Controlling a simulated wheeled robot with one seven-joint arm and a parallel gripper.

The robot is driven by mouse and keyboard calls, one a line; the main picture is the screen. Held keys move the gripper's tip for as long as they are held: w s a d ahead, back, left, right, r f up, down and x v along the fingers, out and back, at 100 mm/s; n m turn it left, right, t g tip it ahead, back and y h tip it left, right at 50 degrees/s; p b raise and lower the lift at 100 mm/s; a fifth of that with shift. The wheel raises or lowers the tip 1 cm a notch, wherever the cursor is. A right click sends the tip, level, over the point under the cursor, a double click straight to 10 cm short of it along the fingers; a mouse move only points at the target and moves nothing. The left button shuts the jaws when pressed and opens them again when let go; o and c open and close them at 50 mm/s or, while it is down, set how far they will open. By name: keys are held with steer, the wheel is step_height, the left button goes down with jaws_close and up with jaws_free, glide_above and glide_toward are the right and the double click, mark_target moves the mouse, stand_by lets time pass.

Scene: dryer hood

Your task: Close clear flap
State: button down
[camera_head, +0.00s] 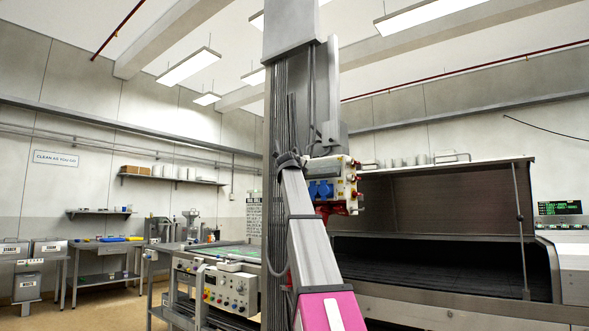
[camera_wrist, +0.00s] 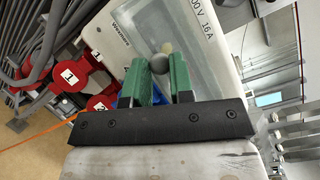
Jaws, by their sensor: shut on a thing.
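The power box (camera_head: 346,172), pale with blue sockets and red connectors, hangs on the column in the head view. In the wrist view its pale face (camera_wrist: 118,38) fills the middle and appears tilted. A greyish, see-through panel, which looks like the clear flap (camera_wrist: 212,18), lies across the upper part of the box. My gripper (camera_wrist: 162,72) has green fingers on either side of a small grey round knob (camera_wrist: 160,63) at the flap's lower edge. The fingers are shut on this knob. How far the flap stands open is hard to tell. My gripper cannot be made out in the head view.
Red sockets (camera_wrist: 84,74) and grey cables (camera_wrist: 50,38) crowd the left of the wrist view. A blue socket shows partly behind the fingers. In the head view, the wide dryer hood (camera_head: 435,200) stands right of the column, and a bench with a control box (camera_head: 230,288) stands left.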

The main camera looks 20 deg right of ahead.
steer(key=shift+w+d+f, duration=0.2)
steer(key=shift+d+f, duration=0.2)
steer(key=shift+f, duration=0.35)
steer(key=shift+w+d+f, duration=0.2)
steer(key=shift+d+f, duration=0.15)
steer(key=shift+f, duration=0.4)
steer(key=c, duration=1.1)
jaws_free()
steer(key=shift+w+a, duration=0.1)
steer(key=shift+c, duration=0.2)
steer(key=shift+o, duration=0.7)
steer(key=shift+r, duration=0.1)
steer(key=v, duration=1)
steer(key=shift+s+a, duration=0.2)
steer(key=shift+s, duration=0.05)
